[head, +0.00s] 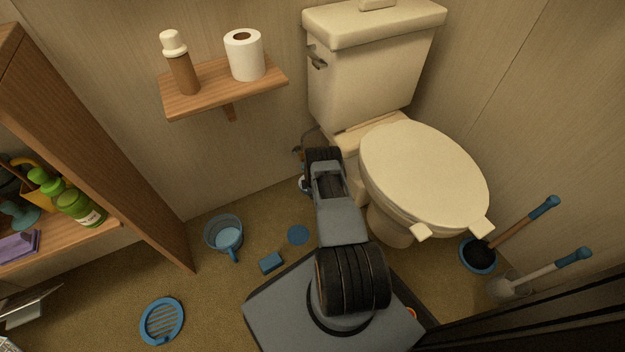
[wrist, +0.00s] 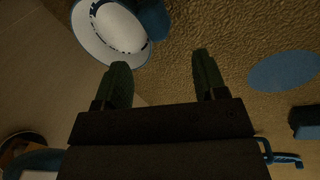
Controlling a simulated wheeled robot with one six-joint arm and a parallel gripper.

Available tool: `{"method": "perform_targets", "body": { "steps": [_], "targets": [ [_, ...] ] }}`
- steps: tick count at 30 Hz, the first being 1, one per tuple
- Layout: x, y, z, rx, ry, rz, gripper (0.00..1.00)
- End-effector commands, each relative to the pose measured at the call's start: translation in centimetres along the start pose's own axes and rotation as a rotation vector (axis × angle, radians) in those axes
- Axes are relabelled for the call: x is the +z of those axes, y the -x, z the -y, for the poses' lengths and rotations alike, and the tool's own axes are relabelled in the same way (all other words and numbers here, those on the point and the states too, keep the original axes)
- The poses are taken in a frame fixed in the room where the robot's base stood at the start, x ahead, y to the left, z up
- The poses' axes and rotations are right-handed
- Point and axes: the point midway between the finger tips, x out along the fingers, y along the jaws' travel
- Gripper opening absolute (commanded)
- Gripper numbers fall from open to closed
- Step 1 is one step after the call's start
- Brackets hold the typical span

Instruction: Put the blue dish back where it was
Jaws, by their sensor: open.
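My gripper (wrist: 162,62) is open in the wrist view, with bare floor between its two fingers. Beyond the left finger is a round white-faced dish with a blue rim (wrist: 110,28), close to the wall. A blue rounded piece (wrist: 154,18) shows against its right side. In the head view my arm hides most of the gripper and what lies below it. A flat round blue disc (head: 298,235) lies on the floor; it also shows in the wrist view (wrist: 285,70). A blue slotted round dish (head: 162,321) lies farther left. I cannot tell which is the named dish.
A blue pot with a handle (head: 224,234) and a small blue block (head: 271,262) stand on the floor left of my arm. The toilet (head: 425,180) is close on the right. A wooden shelf unit (head: 100,150) stands left.

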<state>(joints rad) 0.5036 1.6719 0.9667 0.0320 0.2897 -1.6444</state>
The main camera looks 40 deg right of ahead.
Motion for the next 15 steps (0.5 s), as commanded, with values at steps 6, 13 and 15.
{"method": "perform_targets", "body": {
  "steps": [6, 13, 15],
  "targets": [
    [0.0, 4.5, -0.1, 0.001, -0.001, 0.0, 0.65],
    [0.0, 6.7, 0.0, 0.001, -0.002, 0.0, 0.65],
    [0.0, 7.0, 0.0, 0.001, -0.002, 0.0, 0.65]
  ]
}}
